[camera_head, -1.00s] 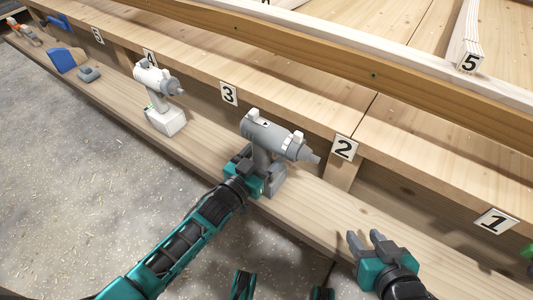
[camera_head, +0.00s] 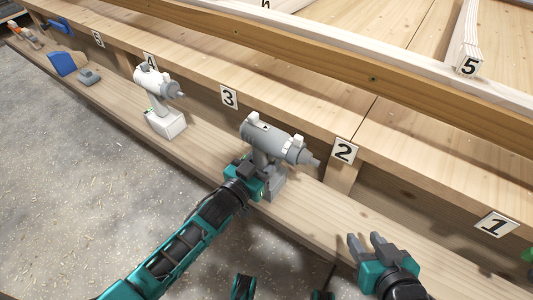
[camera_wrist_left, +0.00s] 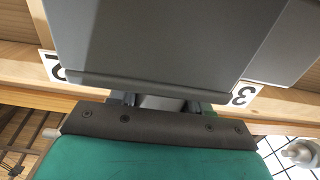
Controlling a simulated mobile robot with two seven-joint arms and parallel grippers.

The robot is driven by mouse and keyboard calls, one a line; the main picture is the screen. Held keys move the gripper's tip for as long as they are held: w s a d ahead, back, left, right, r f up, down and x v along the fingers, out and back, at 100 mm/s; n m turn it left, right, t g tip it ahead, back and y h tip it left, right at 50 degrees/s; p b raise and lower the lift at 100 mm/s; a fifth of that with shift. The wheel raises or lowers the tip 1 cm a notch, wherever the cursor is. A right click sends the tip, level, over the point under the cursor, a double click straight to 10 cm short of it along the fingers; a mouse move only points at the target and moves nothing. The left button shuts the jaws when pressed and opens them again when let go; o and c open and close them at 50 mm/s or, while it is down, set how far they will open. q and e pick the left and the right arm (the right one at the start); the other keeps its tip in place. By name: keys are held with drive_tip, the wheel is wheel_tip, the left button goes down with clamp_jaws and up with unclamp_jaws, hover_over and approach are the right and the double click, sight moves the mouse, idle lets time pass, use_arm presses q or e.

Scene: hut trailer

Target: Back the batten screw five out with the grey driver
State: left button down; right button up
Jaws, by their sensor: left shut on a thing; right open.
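The grey driver (camera_head: 270,138) stands upright on the low plank, its nose pointing right towards the number 2 plate. My left gripper (camera_head: 262,178) is shut on the grey driver's handle, low down near its base. In the left wrist view the grey driver (camera_wrist_left: 160,45) fills the middle, close in front of the jaws (camera_wrist_left: 160,102). My right gripper (camera_head: 368,246) is open and empty over the plank, right of the driver. A batten (camera_head: 466,40) with a number 5 plate (camera_head: 469,67) is at the upper right. I cannot make out its screw.
A white driver (camera_head: 160,100) stands on the plank (camera_head: 120,100) to the left. A small grey block (camera_head: 89,76) and a blue item (camera_head: 64,63) lie farther left. Number plates 1 (camera_head: 496,223), 2 (camera_head: 344,150) and 3 (camera_head: 229,98) mark the timber ledge behind. The plank between the two drivers is clear.

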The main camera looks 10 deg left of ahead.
use_arm(q)
drive_tip(key=shift+r, duration=0.2)
use_arm(e)
drive_tip(key=shift+r, duration=0.15)
drive_tip(key=shift+w+r, duration=0.1)
